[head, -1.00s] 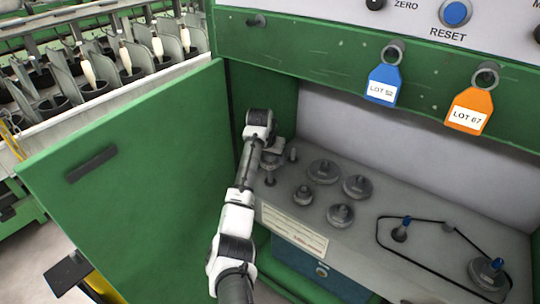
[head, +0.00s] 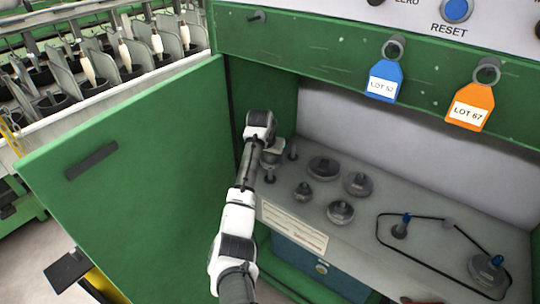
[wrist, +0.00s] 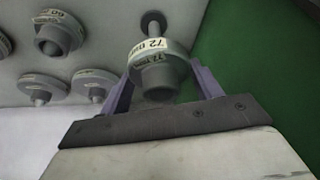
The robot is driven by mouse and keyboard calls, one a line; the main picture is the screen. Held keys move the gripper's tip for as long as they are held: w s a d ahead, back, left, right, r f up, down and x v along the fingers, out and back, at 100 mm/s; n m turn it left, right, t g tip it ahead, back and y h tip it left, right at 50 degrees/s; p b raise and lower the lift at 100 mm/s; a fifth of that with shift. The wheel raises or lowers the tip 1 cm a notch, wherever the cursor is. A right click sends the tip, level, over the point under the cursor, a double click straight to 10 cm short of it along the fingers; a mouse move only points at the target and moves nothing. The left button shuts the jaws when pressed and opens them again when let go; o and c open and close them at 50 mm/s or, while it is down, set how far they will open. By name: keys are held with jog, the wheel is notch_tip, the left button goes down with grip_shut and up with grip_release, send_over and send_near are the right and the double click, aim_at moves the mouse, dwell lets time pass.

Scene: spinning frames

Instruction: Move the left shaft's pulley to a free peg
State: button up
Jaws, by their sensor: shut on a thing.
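My gripper (wrist: 158,82) has its two purple fingers closed on either side of a grey pulley (wrist: 160,52) with a pale label reading 72. In the head view, my gripper is at the left end of the grey shelf, by the pegs, and the pulley (head: 272,157) is partly hidden by my arm. A peg (wrist: 153,22) shows just beyond the pulley; I cannot tell whether the pulley is around it. Bare pegs stand at the back (head: 292,151) and front (head: 269,176). The left shaft (head: 401,229) has a blue tip and no large pulley.
Several grey pulleys (head: 340,212) sit on the shelf right of my gripper. A black belt (head: 445,287) loops around the left shaft and the right shaft's pulley (head: 487,270). The open green door (head: 130,170) is close on the left. Lot tags (head: 384,80) hang above.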

aim_at(270, 179)
jog(key=shift+f, duration=0.7)
jog(key=shift+f+b, duration=0.3)
jog(key=shift+b, duration=0.05)
jog(key=shift+f+b, duration=0.45)
jog(key=shift+f, duration=0.7)
jog(key=shift+f, duration=0.35)
jog(key=shift+f+b, duration=0.45)
jog(key=shift+f, duration=0.5)
jog(key=o, duration=1.4)
